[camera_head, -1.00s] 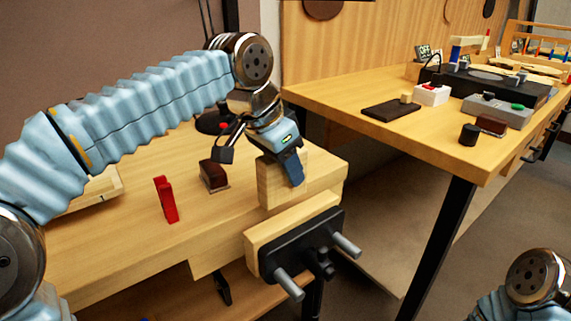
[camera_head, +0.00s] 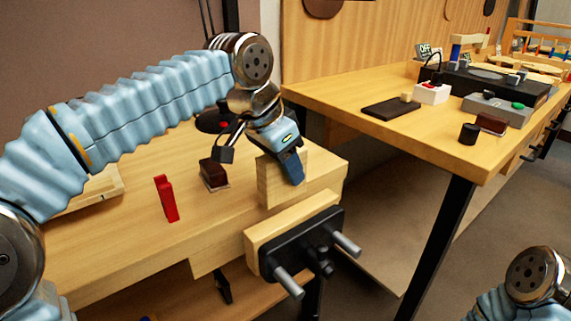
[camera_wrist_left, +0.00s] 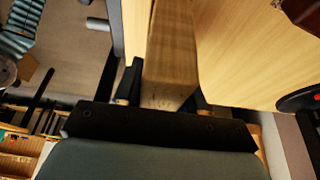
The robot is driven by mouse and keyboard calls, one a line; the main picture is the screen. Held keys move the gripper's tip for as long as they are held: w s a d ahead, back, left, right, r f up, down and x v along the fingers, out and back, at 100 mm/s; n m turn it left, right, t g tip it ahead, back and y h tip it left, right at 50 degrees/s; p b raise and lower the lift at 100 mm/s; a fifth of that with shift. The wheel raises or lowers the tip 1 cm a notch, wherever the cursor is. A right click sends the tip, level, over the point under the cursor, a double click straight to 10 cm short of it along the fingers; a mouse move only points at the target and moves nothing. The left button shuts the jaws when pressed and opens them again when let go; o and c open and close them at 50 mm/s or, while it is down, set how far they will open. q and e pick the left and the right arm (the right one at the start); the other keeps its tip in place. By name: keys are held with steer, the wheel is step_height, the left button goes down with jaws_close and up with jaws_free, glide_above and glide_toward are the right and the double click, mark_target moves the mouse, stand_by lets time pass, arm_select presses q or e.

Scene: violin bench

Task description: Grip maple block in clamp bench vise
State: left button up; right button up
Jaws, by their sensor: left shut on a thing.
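My left gripper (camera_head: 285,160) is shut on the maple block (camera_head: 270,183), a pale upright wooden block. In the left wrist view the block (camera_wrist_left: 170,60) sits between the two dark fingers. The bench vise (camera_head: 300,243) is on the front edge of the near bench, with a wooden jaw face, a dark front plate and grey rods. The block stands just behind the wooden jaw, in or over the vise gap; I cannot tell whether it touches the jaw. My right gripper is out of view; only part of the right arm shows at the lower right.
A red clamp-like piece (camera_head: 166,198) and a dark brown block (camera_head: 214,174) stand on the near bench (camera_head: 130,235) left of the vise. A second bench (camera_head: 350,95) at the right holds a dark board (camera_head: 391,108), a white box (camera_head: 432,93) and a black cylinder (camera_head: 468,134).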

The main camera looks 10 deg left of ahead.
mark_target(285, 186)
arm_select(q)
steer(key=shift+f+b, duration=1.7)
steer(key=shift+f, duration=0.65)
steer(key=shift+r, duration=0.2)
steer(key=shift+r+p, duration=1.95)
steer(key=shift+p, duration=0.15)
steer(key=shift+p, duration=0.35)
steer(key=shift+f+b, duration=1.55)
steer(key=shift+f, duration=0.5)
steer(key=o, duration=1.2)
steer(key=shift+o, duration=0.2)
